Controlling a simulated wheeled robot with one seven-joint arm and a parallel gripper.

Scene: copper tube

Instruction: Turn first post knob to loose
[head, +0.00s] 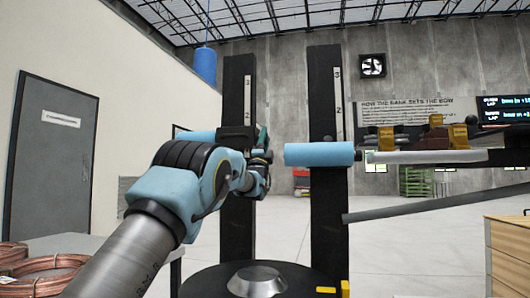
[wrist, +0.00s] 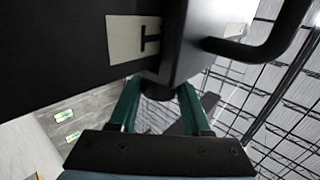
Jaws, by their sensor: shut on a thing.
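Two black upright posts stand ahead, a left post (head: 238,90) and a right post (head: 326,95), each with a white scale strip. My arm reaches to the left post, and my gripper (head: 262,140) is beside it at about mid-height. In the wrist view, the teal fingers of my gripper (wrist: 158,108) are shut on a dark round knob (wrist: 157,90) under a black block. A pale label (wrist: 135,40) with a dark T-shaped mark is on the black part beside it. Most of the knob is hidden between block and fingers, so its turn cannot be read.
A light-blue roller (head: 320,154) crosses the right post. A grey bar (head: 430,206) slopes up to the right from that post. Copper coils (head: 45,275) lie at lower left. A wooden drawer cabinet (head: 508,255) is at lower right. In the wrist view, a black curved handle (wrist: 265,48) is near the block.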

